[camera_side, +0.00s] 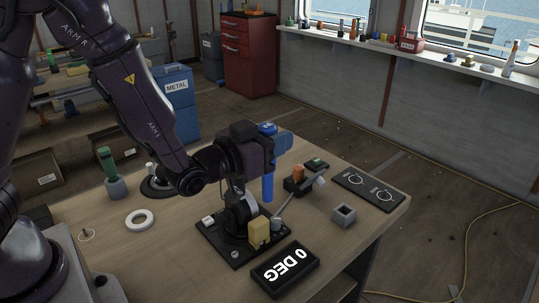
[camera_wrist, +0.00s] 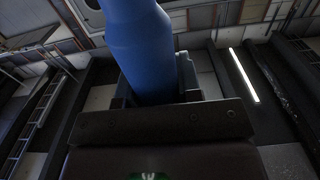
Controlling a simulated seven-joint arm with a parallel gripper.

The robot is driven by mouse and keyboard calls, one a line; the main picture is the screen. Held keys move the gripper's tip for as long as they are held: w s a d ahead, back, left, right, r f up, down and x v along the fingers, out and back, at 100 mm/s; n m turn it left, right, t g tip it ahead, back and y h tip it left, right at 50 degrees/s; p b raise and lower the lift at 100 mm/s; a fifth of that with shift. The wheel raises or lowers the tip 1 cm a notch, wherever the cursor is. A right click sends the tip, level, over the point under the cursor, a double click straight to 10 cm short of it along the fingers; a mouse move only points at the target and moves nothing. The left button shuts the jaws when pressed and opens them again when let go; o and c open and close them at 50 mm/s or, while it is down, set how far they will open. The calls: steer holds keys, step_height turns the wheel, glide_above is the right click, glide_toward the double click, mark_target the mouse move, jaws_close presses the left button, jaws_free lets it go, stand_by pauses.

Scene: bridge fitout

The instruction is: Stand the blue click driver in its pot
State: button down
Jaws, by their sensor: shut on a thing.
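The blue click driver (camera_side: 267,188) hangs roughly upright in my gripper (camera_side: 279,146), above the back of the black fixture on the table. In the wrist view the driver (camera_wrist: 148,45) rises between the jaws of my gripper (camera_wrist: 160,98), which are shut on it. The lower end of the driver is clear of the gripper in the side view; whether it touches anything below is hard to tell. A grey square pot (camera_side: 344,217) with a dark open top stands to the right, apart from the driver, and looks empty.
A black fixture (camera_side: 217,241) with a yellow block stands below my gripper. A "0 DEG" display (camera_side: 285,270) lies in front. A green-handled tool stands in another grey pot (camera_side: 116,188).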

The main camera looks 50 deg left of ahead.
steer(key=w+a+r+n+g+y, duration=0.1)
steer(key=w+a+n+y, duration=0.35)
steer(key=a, duration=0.95)
steer(key=w+a+r+n+g+y, duration=0.15)
steer(key=w+a+y, duration=0.45)
steer(key=a, duration=0.7)
steer(key=shift+h, duration=0.75)
steer(key=f, duration=0.5)
steer(key=shift+w+d+f, duration=0.1)
steer(key=shift+w+f, duration=0.3)
step_height(320, 180, down, 6)
steer(key=shift+f, duration=0.35)
